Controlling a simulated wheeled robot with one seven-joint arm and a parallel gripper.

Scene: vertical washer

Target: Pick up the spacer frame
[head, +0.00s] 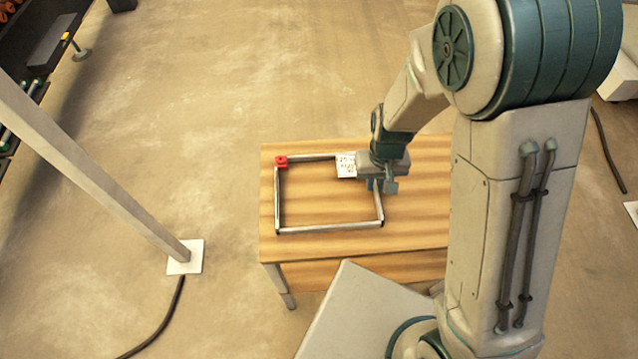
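The spacer frame (330,228) is a thin grey metal rectangle with dark corners. It lies flat on the wooden table (420,225). A red block (281,162) sits at its far left corner. My gripper (380,187) points down at the frame's far right corner and hides that corner and part of the right side. The fingers are small and partly covered by the wrist, so I cannot tell whether they are open or shut, or whether they touch the frame.
A white patch with a dark printed pattern (346,165) shows beside my gripper, at the frame's far side. A slanted pale post (100,165) stands on a white base plate (186,257) left of the table. A black cable (160,335) runs from it. The floor between post and table is clear.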

